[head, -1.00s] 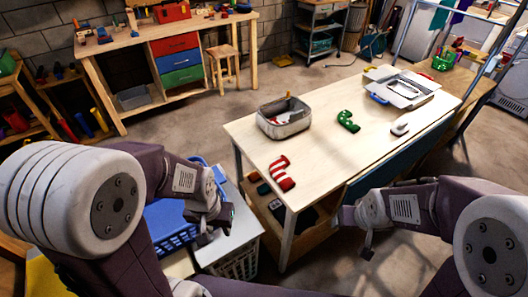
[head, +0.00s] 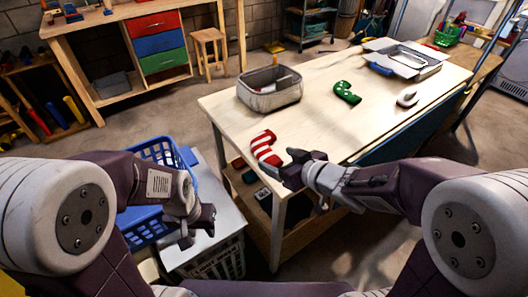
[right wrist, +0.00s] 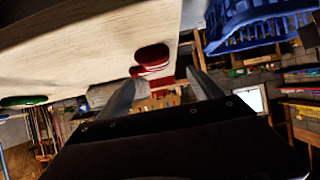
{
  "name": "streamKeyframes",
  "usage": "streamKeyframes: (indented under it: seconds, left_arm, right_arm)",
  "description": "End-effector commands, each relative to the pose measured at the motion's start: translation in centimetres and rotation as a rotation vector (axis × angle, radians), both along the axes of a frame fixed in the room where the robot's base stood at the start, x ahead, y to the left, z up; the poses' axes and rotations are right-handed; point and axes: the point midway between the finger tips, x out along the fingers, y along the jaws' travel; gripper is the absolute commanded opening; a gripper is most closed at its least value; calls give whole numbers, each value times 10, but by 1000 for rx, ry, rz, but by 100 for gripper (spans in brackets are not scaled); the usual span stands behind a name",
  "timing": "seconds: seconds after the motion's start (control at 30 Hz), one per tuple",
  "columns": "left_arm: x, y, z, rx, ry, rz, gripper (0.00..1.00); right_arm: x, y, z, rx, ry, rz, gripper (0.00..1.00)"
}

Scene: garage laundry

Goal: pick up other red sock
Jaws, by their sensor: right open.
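A red and white striped sock (head: 265,148) lies at the near left corner of the wooden table (head: 330,110). It also shows in the right wrist view (right wrist: 150,62), ahead of the fingers. My right gripper (head: 293,165) is open and empty, just right of the sock and close to the table's near edge. Its two fingers show apart in the right wrist view (right wrist: 160,92). My left gripper (head: 197,232) hangs low at the left, over the white surface beside the blue basket (head: 150,222); its jaws are too small to judge.
A metal bin (head: 270,97) stands behind the sock.

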Motion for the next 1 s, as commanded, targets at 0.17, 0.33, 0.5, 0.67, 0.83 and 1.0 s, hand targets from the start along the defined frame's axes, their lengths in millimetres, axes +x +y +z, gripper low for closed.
streamKeyframes:
  seconds: [0.17,0.33,0.5,0.67,0.83,1.0]
  left_arm:
    - [0,0,7,0,-1,0,36]
    - [0,0,4,0,0,0,36]
    - [0,0,-4,0,0,0,36]
    - [0,0,-11,0,0,0,36]
    - [0,0,-11,0,0,0,36]
    - [0,0,-10,0,0,0,36]
  right_arm:
    - [16,11,-13,-3,3,0,75]
    - [25,17,-17,-4,1,-2,75]
    - [40,26,-27,-3,2,-2,75]
    - [60,39,-37,-4,2,-3,75]
    - [65,42,-38,-3,1,-4,75]
    - [65,42,-38,-4,2,-4,58]
